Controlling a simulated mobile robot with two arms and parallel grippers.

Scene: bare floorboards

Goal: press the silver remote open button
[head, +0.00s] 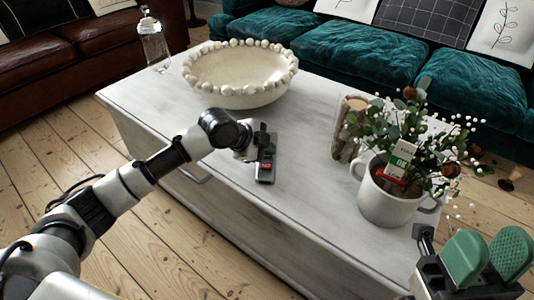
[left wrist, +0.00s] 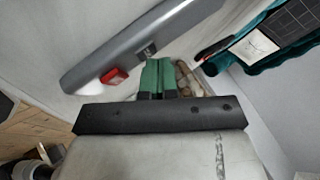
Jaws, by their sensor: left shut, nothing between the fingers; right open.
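The silver remote (head: 265,179) lies on the white table, and it also shows as a long grey bar in the left wrist view (left wrist: 180,32). It carries a red button (left wrist: 114,77) and a small dark button or mark (left wrist: 147,50); no label is readable. My left gripper (head: 267,150) is shut and empty over the remote, partly covering it. In the left wrist view its green fingertips (left wrist: 158,64) are beside the remote's edge, close to the dark mark; I cannot tell whether they touch. My right gripper (head: 487,256) is open and empty at the lower right.
The white table (head: 290,215) also bears a beaded bowl (head: 240,75), a glass bottle (head: 154,45), a wooden candle holder (head: 347,128) and a white mug (head: 385,200) with plants and a tag. A teal sofa (head: 350,55) and a brown sofa (head: 80,50) stand behind.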

